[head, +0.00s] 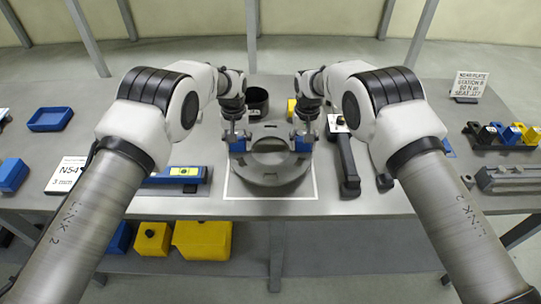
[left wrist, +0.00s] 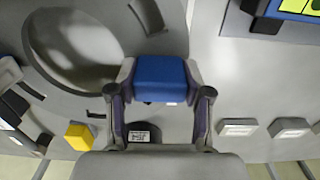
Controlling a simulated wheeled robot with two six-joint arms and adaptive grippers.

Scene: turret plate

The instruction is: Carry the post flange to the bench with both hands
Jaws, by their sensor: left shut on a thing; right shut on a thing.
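The post flange (head: 272,178) is a grey round plate with a large central opening and a blue grip on each side. It is over the white-outlined square in the middle of the bench (head: 210,207). I cannot tell whether it touches the bench top. My left gripper (head: 238,143) is shut on the left blue grip, and my right gripper (head: 304,142) is shut on the right one. The left wrist view shows the blue grip (left wrist: 160,78) between the fingers of my left gripper (left wrist: 160,97), with the grey ring (left wrist: 188,30) beside it.
A black round pot (head: 257,99) stands just behind the flange, with a yellow block (head: 291,107) near it. A blue level (head: 183,174) lies to the left and a black-handled tool (head: 347,165) close to the right. A blue tray (head: 50,119) sits far left; several coloured parts sit far right.

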